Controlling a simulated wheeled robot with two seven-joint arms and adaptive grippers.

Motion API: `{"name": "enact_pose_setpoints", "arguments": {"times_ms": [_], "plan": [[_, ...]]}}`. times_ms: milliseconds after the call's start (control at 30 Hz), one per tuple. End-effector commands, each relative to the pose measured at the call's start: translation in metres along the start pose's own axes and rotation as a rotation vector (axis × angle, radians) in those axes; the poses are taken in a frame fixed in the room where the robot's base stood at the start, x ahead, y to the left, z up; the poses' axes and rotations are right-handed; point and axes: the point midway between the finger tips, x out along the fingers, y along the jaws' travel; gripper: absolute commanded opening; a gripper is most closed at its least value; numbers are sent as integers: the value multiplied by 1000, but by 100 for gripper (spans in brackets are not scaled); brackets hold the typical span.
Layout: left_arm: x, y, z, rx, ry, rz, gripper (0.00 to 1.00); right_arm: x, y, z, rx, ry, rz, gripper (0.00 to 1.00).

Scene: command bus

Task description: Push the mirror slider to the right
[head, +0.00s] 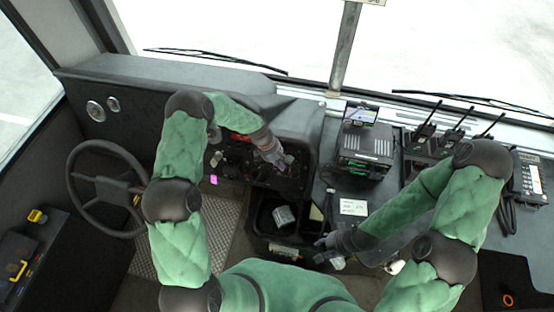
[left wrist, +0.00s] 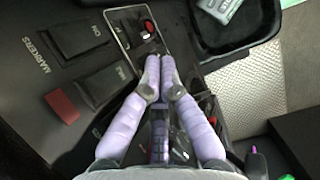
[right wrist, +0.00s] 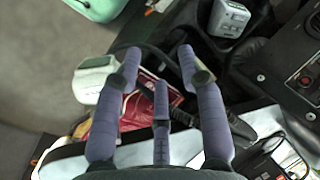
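The dark control panel (left wrist: 60,70) fills the left wrist view, with a rocker labelled "MARKERS ON" (left wrist: 80,40) and another (left wrist: 105,88) whose label, partly covered, seems to begin "MI". A silver-framed plate with small controls (left wrist: 135,30) lies just past my left fingertips; I cannot tell for sure which control is the mirror slider. My left gripper (left wrist: 159,62) is over the panel with its fingertips together, empty. In the head view it (head: 284,164) is over the dashboard right of the steering wheel. My right gripper (right wrist: 158,55) is open and empty above the centre console, away from the panel.
A black bin (head: 263,222) with a grey device (head: 284,216) in it stands below the panel. The steering wheel (head: 82,188) is at left. A radio unit (head: 366,150) and a white note (head: 354,207) are at right. A red packet (right wrist: 150,105) lies under my right gripper.

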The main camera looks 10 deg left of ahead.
Motion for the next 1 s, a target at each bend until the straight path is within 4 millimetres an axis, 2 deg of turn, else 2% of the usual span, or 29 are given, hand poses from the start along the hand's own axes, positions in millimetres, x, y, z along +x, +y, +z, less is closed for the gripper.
{"name": "enact_pose_setpoints", "arguments": {"times_ms": [133, 467, 733, 1000], "plan": [[8, 0, 0, 0, 0, 0, 0, 1, 0, 0, 0, 0, 0, 40], [8, 0, 0, 0, 0, 1, 0, 1, 0, 0, 0, 0, 0, 40], [18, 0, 24, 2, 0, 1, 0, 0, 0, 0, 0, 0, 0, 40], [18, 0, 25, 0, 0, 1, 0, 0, 0, 0, 0, 0, 0, 40]]}}
